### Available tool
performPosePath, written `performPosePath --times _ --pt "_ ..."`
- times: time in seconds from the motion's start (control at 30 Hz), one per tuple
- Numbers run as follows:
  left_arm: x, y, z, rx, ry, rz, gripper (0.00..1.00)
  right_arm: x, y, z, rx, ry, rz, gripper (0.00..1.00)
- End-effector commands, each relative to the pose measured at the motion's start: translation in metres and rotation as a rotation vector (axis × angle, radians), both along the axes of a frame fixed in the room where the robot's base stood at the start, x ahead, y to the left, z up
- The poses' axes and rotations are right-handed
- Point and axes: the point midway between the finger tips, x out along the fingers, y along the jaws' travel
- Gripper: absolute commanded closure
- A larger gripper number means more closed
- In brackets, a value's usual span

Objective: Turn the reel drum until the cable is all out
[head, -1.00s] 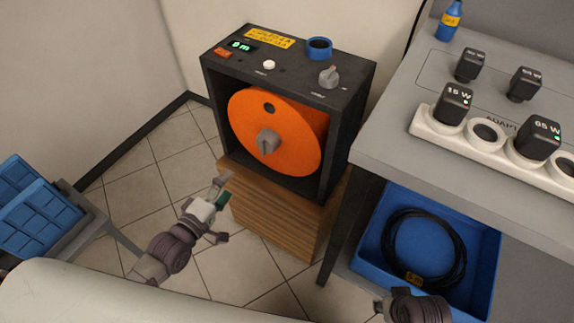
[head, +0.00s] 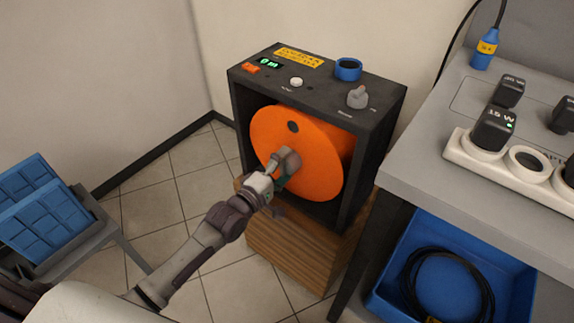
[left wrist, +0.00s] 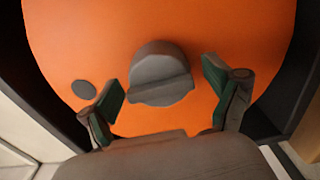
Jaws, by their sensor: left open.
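The orange reel drum (head: 310,150) sits upright in a black box housing (head: 385,125). A grey hub knob (left wrist: 161,72) with a raised bar sticks out of the drum's middle, and a dark round spot (left wrist: 83,89) shows on the face. My left gripper (head: 278,178) is in front of the drum at the knob. In the left wrist view its green-padded fingers (left wrist: 164,83) are open on either side of the knob, with a gap at each side. No cable shows on the drum. The small green display (head: 268,63) seems to read 0 m. My right gripper is out of view.
The box has a white button (head: 296,82), a grey selector (head: 357,96) and a blue socket (head: 348,69) on top. A grey bench (head: 430,165) stands close on the right, above a blue bin (head: 400,250) with coiled black cable. Blue crates (head: 40,215) stand left.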

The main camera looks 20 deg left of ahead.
Motion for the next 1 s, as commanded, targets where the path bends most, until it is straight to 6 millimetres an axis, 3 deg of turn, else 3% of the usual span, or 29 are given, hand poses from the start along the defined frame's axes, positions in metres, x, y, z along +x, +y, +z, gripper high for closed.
performPosePath --times 0.4,0.93,1.0 --pt "0.0092 -0.0033 0.0003 0.001 0.001 0.0 0.1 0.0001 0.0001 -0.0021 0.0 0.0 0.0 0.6" --pt "0.0089 -0.003 0.0 0.001 0.001 0.0 0.97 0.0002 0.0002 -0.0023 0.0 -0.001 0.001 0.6" --pt "0.0089 -0.0031 0.0 0.002 0.0 0.0 0.98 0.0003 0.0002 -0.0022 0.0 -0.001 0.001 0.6"
